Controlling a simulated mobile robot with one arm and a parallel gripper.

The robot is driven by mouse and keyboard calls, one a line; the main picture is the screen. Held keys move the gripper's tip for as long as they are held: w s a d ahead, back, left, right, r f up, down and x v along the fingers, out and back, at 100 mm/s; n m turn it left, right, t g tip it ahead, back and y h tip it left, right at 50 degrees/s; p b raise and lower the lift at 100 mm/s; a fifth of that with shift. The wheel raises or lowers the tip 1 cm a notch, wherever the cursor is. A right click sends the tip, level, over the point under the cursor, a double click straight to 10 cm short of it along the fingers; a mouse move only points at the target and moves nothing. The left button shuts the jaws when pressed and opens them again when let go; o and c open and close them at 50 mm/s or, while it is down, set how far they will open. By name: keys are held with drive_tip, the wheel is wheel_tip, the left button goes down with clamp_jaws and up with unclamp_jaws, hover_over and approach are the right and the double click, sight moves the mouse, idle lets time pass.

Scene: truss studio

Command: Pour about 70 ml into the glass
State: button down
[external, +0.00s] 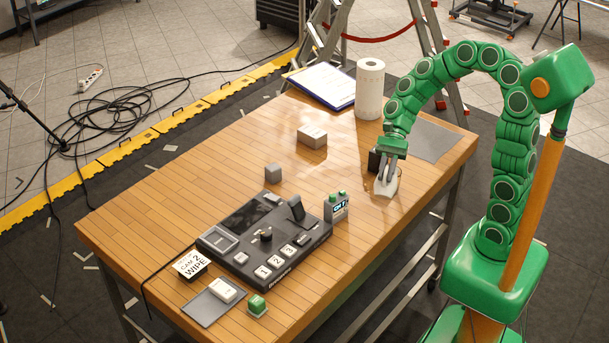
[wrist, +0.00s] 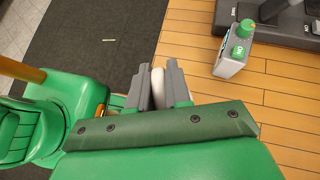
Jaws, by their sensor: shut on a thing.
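My gripper (external: 385,174) is over the right part of the wooden table and is shut on a pale thing (external: 386,187). In the wrist view, my gripper (wrist: 170,84) shows its grey fingers on both sides of this pale thing (wrist: 157,88), of which only a narrow strip shows. Its full shape, and any liquid in it, are hidden or too small to tell. I cannot make out a separate glass in either view.
A dark block (external: 374,160) stands just beside my gripper. A paper towel roll (external: 369,90) and clipboard (external: 322,85) are at the back. A control panel (external: 264,238) and grey-and-green device (external: 336,207) stand left; the device (wrist: 233,52) also shows in the wrist view.

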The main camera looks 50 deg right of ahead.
drive_tip(key=shift+w+d+r+y, duration=0.1)
drive_tip(key=shift+d+r+y, duration=0.2)
drive_tip(key=shift+y, duration=0.2)
drive_tip(key=shift+d+r+g+y, duration=0.15)
drive_tip(key=shift+r+g+y, duration=0.05)
drive_tip(key=shift+g+y, duration=0.1)
drive_tip(key=shift+w+d+r+g+y+p, duration=0.35)
drive_tip(key=shift+d+r+y, duration=0.3)
drive_tip(key=shift+y, duration=0.25)
idle(1.2)
drive_tip(key=shift+w+d+r+y, duration=0.2)
drive_tip(key=shift+d+y, duration=0.1)
drive_tip(key=shift+d, duration=0.3)
